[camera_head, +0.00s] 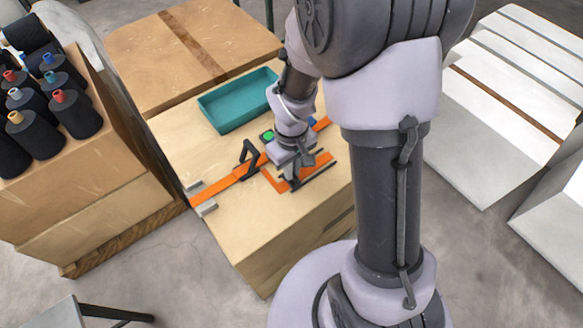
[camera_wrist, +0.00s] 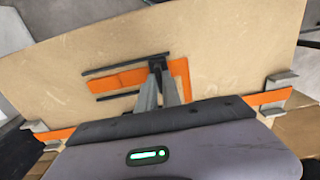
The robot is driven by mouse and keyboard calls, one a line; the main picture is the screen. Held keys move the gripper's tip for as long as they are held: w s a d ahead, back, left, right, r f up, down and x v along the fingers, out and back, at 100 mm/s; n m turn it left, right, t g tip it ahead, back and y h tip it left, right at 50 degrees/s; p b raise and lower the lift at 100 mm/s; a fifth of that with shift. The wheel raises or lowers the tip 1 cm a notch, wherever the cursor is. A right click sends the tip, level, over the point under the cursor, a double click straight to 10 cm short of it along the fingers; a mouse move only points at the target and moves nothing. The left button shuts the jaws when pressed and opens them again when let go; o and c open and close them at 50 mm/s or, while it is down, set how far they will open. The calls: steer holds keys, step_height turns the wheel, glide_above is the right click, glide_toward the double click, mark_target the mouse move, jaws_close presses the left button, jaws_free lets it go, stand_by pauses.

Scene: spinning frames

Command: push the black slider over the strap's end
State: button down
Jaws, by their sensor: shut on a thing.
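The black slider (camera_wrist: 157,60) is a small dark block between my fingertips in the wrist view. My gripper (camera_wrist: 161,76) is shut on it, low over the table. The orange strap (camera_wrist: 118,79) shows on both sides of the slider; I cannot tell whether the slider is around it or only above it. One strap part lies between two thin black rails (camera_wrist: 125,63) and bends at a corner (camera_wrist: 182,75). In the head view my gripper (camera_head: 292,182) is over the orange strap piece (camera_head: 272,180), and my wrist hides most of the slider.
A longer orange band (camera_head: 225,184) crosses the wooden table (camera_head: 250,225), with grey clips (camera_head: 206,208) at its end. A black upright handle-like frame (camera_head: 247,160) stands beside my wrist. A teal tray (camera_head: 213,115) sits behind. The table's front is clear.

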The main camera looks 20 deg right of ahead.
stand_by(0.5)
steer(key=p, duration=0.3)
glide_above(324, 159)
steer(key=shift+a, duration=0.15)
steer(key=shift+r, duration=0.1)
steer(key=c, duration=1.5)
jaws_free()
steer(key=shift+d, duration=0.2)
steer(key=shift+a, duration=0.1)
step_height(324, 159, up, 17)
steer(key=p, duration=0.6)
steer(key=shift+r, duration=0.15)
steer(key=shift+r, duration=0.1)
